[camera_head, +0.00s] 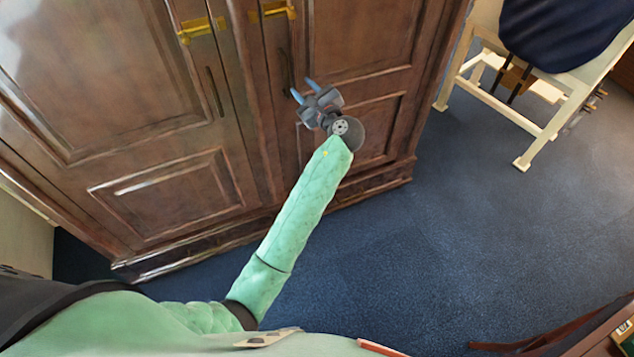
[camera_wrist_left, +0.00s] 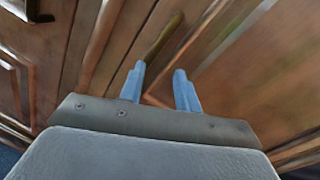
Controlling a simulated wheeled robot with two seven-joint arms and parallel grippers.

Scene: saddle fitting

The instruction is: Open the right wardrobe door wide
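The wooden wardrobe's right door (camera_head: 365,35) appears closed, flush with its frame. Its slim, dark upright handle (camera_head: 285,66) is near the door's left edge; in the left wrist view the handle (camera_wrist_left: 163,38) looks like a brass-brown bar. My left gripper (camera_head: 304,89) is in front of the right door, just below and right of the handle. In the left wrist view its two blue fingers (camera_wrist_left: 159,71) are apart with nothing clearly gripped. The handle's lower end shows close to the left finger; contact cannot be told. My right gripper is in neither view.
The left wardrobe door (camera_head: 110,70), with its own dark handle (camera_head: 214,92), appears closed. Brass fittings (camera_head: 200,28) sit higher up. A cream stand (camera_head: 545,140) bearing a dark blue object (camera_head: 560,30) stands at the right. Blue carpet (camera_head: 440,230) is open before the wardrobe.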

